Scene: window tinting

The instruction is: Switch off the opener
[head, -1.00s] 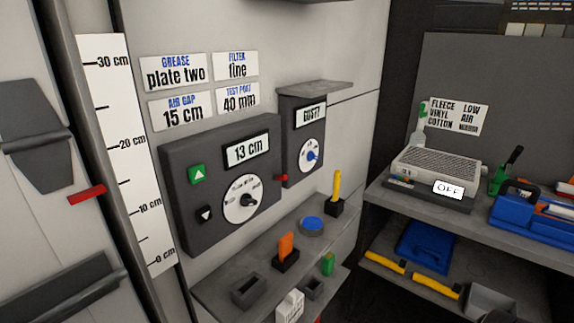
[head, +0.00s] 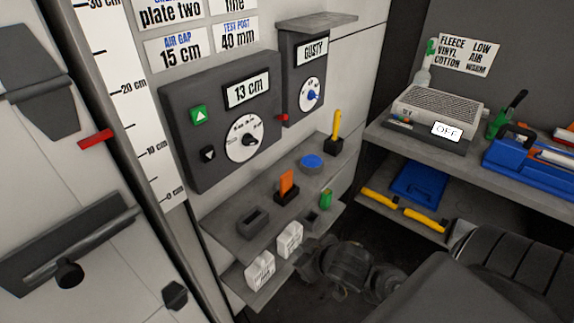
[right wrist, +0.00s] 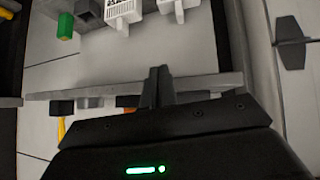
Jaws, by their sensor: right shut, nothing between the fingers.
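The opener's likely control is a dark grey wall box (head: 180,110) with a display (head: 247,90) reading "13 cm". It has a green up button (head: 198,115), a black down button (head: 208,154) and a round white dial (head: 243,138) with a dark knob. The dial's small lettering is unreadable. A red piece (head: 282,117) sits at the box's right edge. My right gripper (head: 310,262) is low at the bottom centre, below and right of the box, near the shelves. In the right wrist view its fingers (right wrist: 158,88) are together and empty. My left gripper is not visible.
Below the box, a grey shelf (head: 228,222) holds an orange piece (head: 287,184), a blue disc (head: 312,162) and a yellow-handled tool (head: 336,127). White blocks (head: 289,239) stand lower. A second box (head: 293,70) reads "GUSTY". A device (head: 440,105) marked "OFF" stands on the right bench.

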